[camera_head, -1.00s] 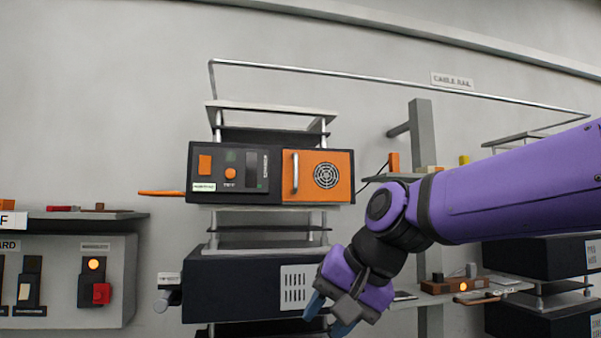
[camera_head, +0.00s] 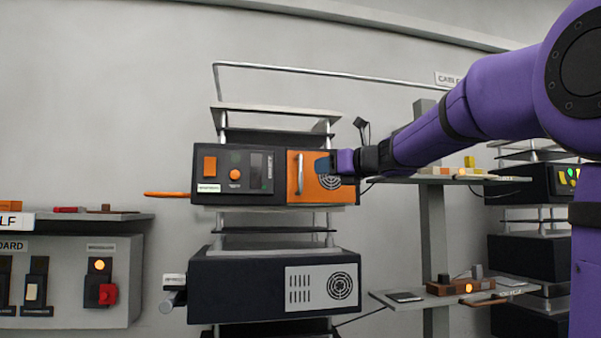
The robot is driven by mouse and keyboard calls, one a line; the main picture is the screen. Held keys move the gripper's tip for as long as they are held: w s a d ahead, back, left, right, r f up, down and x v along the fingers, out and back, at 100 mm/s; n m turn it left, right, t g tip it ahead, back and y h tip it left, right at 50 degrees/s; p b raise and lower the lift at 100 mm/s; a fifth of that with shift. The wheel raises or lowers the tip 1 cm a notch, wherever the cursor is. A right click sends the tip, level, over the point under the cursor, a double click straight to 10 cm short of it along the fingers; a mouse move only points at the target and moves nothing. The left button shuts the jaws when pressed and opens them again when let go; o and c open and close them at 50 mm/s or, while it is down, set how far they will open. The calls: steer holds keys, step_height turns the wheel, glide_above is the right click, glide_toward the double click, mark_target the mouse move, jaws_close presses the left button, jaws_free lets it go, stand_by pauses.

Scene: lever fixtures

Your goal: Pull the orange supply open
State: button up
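The orange supply (camera_head: 318,189) is the orange front panel at the right of a dark rack unit, with a round vent. A vertical silver handle (camera_head: 300,174) stands at its left edge. The panel sits flush with the unit's dark front. My gripper (camera_head: 320,166) is in front of the panel, just right of the handle, and covers part of the vent. Its blue fingertip points left toward the handle. A small space shows between fingertip and handle. I cannot tell whether the fingers are open or shut.
The unit's dark left half has an orange button (camera_head: 210,166) and a round knob (camera_head: 235,174). An orange rod (camera_head: 166,194) juts out left. Another dark unit (camera_head: 245,285) sits below. A shelf with small blocks (camera_head: 445,178) is at right. A metal rail (camera_head: 350,72) runs above.

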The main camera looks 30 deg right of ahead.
mark_target(300, 186)
steer(key=x, duration=0.9)
steer(key=shift+w+a+f, duration=0.1)
steer(key=shift+w, duration=0.1)
jaws_close()
